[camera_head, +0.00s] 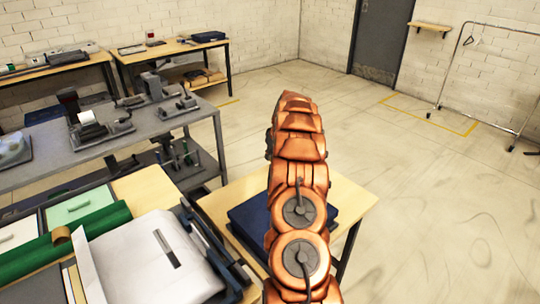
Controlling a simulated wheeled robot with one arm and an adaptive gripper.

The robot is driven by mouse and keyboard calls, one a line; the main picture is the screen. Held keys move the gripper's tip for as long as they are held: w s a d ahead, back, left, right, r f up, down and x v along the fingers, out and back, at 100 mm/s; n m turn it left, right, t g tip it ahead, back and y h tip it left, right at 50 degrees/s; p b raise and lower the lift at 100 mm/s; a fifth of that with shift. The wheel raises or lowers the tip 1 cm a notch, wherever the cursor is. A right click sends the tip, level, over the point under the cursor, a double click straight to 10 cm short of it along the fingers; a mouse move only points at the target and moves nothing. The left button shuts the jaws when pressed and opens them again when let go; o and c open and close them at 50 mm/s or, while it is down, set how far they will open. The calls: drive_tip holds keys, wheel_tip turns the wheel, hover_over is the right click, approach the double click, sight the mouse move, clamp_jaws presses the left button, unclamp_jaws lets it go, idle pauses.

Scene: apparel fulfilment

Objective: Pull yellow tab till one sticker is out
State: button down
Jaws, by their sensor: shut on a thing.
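My copper-coloured arm (298,190) rises through the middle of the view and ends at a narrow tip above the floor. No gripper fingers show, so what they hold cannot be seen. I cannot make out a yellow tab or a sticker anywhere. A small device with a white roll (88,118) stands on the grey bench (60,152) at the left; whether it bears stickers is too small to tell.
A wooden table at the lower left holds a green roll (70,243) and a white folded piece (150,262). A small wooden table (352,196) with dark blue folded cloth (250,222) stands behind my arm. The floor at the right is clear up to a clothes rail (450,70).

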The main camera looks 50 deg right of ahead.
drive_tip(key=shift+a, duration=0.1)
drive_tip(key=a, duration=0.1)
drive_tip(key=a+b, duration=0.1)
drive_tip(key=a, duration=0.1)
drive_tip(key=a+b, duration=0.1)
drive_tip(key=shift+w+a, duration=0.15)
drive_tip(key=shift+w, duration=0.1)
drive_tip(key=c, duration=1.3)
unclamp_jaws()
drive_tip(key=v, duration=1.2)
